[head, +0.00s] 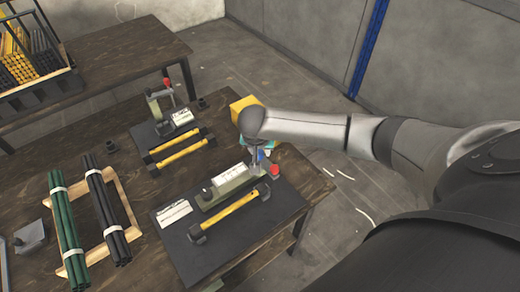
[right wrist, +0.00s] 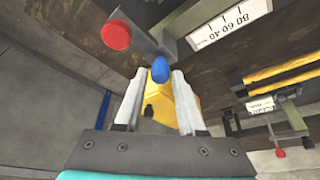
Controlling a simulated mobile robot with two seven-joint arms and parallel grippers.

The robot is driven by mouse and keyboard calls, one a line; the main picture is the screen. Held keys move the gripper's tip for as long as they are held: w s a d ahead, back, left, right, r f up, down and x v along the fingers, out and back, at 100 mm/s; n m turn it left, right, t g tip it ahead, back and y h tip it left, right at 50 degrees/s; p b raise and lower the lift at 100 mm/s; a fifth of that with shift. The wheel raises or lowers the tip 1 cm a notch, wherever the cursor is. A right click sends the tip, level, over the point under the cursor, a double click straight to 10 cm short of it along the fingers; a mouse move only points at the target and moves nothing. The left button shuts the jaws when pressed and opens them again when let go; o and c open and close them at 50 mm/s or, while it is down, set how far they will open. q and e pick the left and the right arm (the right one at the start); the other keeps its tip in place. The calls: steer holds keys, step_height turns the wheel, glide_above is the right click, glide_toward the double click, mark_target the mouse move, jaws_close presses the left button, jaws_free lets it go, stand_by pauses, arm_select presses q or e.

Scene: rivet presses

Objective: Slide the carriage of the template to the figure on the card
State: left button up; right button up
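The template (head: 228,184) is a long grey-green body on the near dark mat, with a white number scale on it (right wrist: 238,22). Its blue knob (head: 261,154) is at the far right end, close to a red knob (head: 275,169). A white card (head: 173,213) lies on the mat's left part; its figure is too small to read. My right gripper (right wrist: 160,75) is at the blue knob (right wrist: 160,72), which shows between its two spread fingertips. I see no clear contact. The red knob (right wrist: 116,35) is up and left there. My left gripper is out of view.
A yellow-handled bar (head: 230,213) lies in front of the template. A second mat with a press (head: 160,103) and yellow bars stands further back. Bundled green rods (head: 67,230) and black rods (head: 106,215) lie left. A yellow box (head: 245,108) is behind my right arm.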

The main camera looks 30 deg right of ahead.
jaws_close()
stand_by(1.0)
